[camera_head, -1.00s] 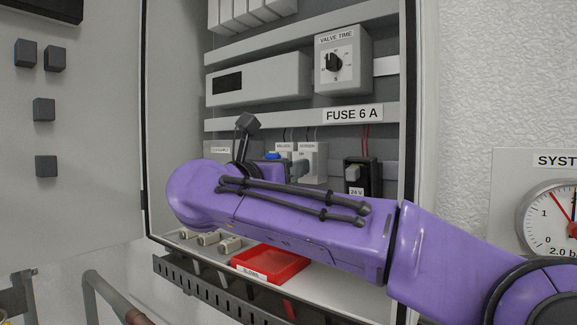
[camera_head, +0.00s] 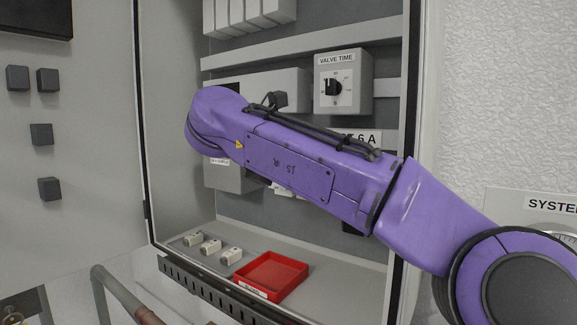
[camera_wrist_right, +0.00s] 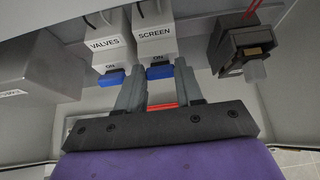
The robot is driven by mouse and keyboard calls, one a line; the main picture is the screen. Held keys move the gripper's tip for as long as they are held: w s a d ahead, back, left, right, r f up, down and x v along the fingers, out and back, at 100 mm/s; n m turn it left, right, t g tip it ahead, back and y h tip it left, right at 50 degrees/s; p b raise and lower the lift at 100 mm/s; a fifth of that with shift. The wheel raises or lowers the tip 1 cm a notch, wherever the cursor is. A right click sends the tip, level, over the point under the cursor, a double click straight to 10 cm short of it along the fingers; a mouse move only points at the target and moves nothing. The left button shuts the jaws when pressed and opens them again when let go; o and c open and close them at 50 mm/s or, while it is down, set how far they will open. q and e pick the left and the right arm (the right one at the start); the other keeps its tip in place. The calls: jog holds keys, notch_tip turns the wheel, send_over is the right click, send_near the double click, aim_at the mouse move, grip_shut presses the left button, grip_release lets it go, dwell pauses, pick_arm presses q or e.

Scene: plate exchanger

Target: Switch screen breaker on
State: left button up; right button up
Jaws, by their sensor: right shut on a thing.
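The screen breaker (camera_wrist_right: 155,42) is a light grey block labelled SCREEN in the right wrist view, with a blue lever (camera_wrist_right: 159,72) below an ON label. My right gripper (camera_wrist_right: 158,90) has its two grey fingers on either side of this lever and is shut on it. In the head view my purple right arm hides the gripper and the screen breaker. My left gripper is not in view.
The valves breaker (camera_wrist_right: 105,45), with its own blue lever (camera_wrist_right: 111,78), stands close left of the screen breaker. A black fuse holder (camera_wrist_right: 240,45) is to the right. A red tray (camera_head: 250,274) and several small pale parts (camera_head: 210,247) lie on the cabinet floor.

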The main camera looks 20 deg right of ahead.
jog(key=shift+f, duration=0.25)
jog(key=o, duration=1)
jog(key=shift+o, duration=0.2)
jog(key=shift+w+d+r, duration=0.1)
jog(key=shift+w, duration=0.05)
jog(key=v, duration=1)
jog(key=shift+a, duration=0.25)
jog(key=shift+d+r, duration=0.1)
jog(key=shift+d, duration=0.05)
